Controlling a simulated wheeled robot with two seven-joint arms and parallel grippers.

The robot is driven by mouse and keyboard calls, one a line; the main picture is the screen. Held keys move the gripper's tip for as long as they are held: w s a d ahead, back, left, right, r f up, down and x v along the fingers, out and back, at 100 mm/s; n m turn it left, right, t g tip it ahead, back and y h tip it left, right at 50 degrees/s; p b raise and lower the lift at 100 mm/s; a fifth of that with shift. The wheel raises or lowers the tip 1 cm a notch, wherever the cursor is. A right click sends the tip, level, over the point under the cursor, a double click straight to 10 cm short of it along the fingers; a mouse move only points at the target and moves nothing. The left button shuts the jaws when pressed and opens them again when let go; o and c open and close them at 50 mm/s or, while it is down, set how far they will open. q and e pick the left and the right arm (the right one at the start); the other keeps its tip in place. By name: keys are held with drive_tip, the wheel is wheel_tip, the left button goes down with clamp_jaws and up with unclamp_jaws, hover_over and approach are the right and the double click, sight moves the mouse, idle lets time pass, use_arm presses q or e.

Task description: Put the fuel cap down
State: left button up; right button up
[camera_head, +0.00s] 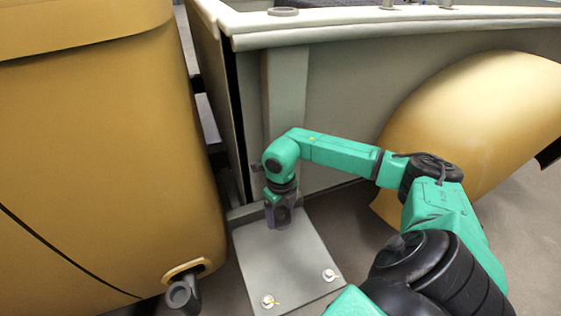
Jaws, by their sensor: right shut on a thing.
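My right arm, green with black joints, reaches across the middle of the head view. Its dark grey gripper (278,218) points down over the back edge of a light grey plate (285,255). The gripper is shut on a small dark grey thing (284,213), which I take to be the fuel cap. The fingers hide most of it, and I cannot tell whether it touches the plate. A dark grey pipe with a round open end (183,294) sticks out of a recess in the yellow body panel at the lower left. My left gripper is not in view.
Two small round metal fittings (329,275) sit near the plate's front edge. A large yellow panel (95,150) stands at the left. A grey-green bed wall (350,90) rises behind the plate, with a yellow fender (480,120) at the right. The plate's middle is clear.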

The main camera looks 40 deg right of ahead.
sight(280, 241)
wheel_tip(280, 241, down, 12)
drive_tip(key=shift+r+b, duration=0.15)
drive_tip(key=shift+b, duration=0.45)
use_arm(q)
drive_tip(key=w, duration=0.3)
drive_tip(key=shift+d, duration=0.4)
use_arm(e)
drive_tip(key=shift+f, duration=0.3)
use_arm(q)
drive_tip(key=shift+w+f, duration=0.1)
use_arm(e)
drive_tip(key=o, duration=1.2)
drive_tip(key=shift+c, duration=0.2)
drive_tip(key=shift+r, duration=0.1)
wheel_tip(280, 241, up, 11)
drive_tip(key=shift+r+p, duration=0.1)
drive_tip(key=shift+p, duration=0.5)
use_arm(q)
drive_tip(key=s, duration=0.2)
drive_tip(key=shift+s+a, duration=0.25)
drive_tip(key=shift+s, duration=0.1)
use_arm(e)
drive_tip(key=shift+r, duration=0.4)
